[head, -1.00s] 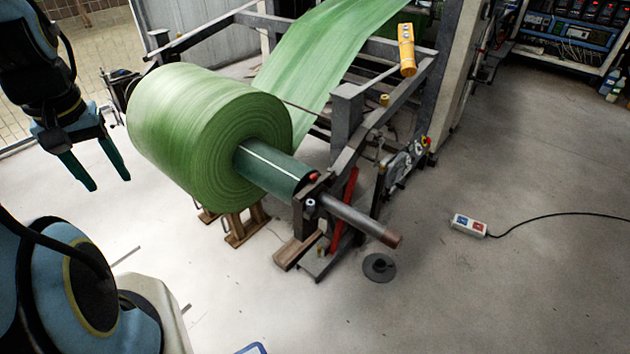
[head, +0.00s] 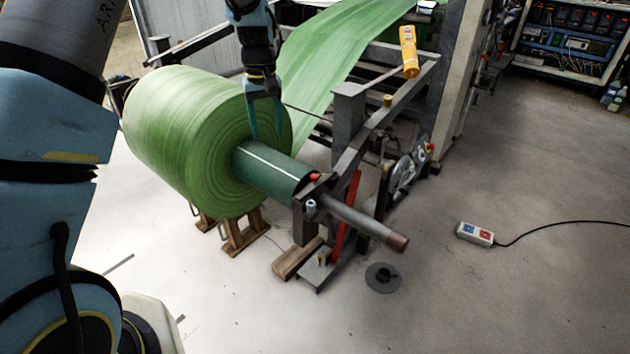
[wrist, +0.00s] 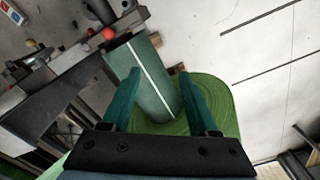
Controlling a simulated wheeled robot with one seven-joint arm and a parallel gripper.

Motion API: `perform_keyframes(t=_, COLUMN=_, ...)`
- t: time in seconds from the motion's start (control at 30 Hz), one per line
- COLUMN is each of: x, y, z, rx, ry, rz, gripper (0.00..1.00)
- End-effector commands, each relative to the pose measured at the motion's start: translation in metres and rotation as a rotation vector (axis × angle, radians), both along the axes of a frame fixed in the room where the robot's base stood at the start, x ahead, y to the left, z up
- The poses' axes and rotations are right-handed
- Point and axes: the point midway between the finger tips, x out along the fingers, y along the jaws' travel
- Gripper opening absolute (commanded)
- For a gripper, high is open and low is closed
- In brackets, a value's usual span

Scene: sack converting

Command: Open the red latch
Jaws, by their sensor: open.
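The red latch is a small red knob (head: 315,177) on the dark bracket that holds the end of the roll's shaft, in the middle of the head view. In the wrist view the red knob (wrist: 109,34) shows near the top, beyond the fingertips. My gripper (head: 267,138) points down with its two green fingers apart and empty, above the green core tube, close to the roll's end face. In the wrist view the fingers (wrist: 150,75) frame the tube. The gripper is apart from the latch, which lies to its right and lower in the head view.
The big green roll (head: 185,140) rests on a shaft with a green core tube (head: 270,173). A grey shaft end (head: 365,220) juts out past the bracket. A yellow pendant (head: 408,52) hangs behind. A socket box (head: 475,234) and cable lie on open floor at right.

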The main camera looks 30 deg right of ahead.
Motion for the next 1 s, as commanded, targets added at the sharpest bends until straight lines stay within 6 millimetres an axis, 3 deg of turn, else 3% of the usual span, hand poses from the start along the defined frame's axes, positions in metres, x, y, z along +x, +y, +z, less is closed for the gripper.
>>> perform_keyframes(t=0.03, x=-0.01, y=-0.036, z=-0.021, rx=0.01, ry=0.003, rz=-0.029, gripper=0.6)
perform_keyframes(t=0.1, x=-0.021, y=-0.07, z=-0.034, rx=0.019, ry=0.005, rz=-0.045, gripper=0.6)
perform_keyframes(t=0.2, x=-0.035, y=-0.102, z=-0.046, rx=0.028, ry=0.006, rz=-0.061, gripper=0.6)
perform_keyframes(t=0.27, x=-0.041, y=-0.112, z=-0.05, rx=0.031, ry=0.006, rz=-0.066, gripper=0.6)
perform_keyframes(t=0.47, x=-0.044, y=-0.117, z=-0.065, rx=0.035, ry=0.008, rz=-0.068, gripper=0.6)
perform_keyframes(t=0.8, x=-0.043, y=-0.114, z=-0.126, rx=0.035, ry=0.009, rz=-0.068, gripper=0.6)
perform_keyframes(t=1.0, x=-0.042, y=-0.114, z=-0.15, rx=0.032, ry=0.007, rz=-0.069, gripper=0.6)
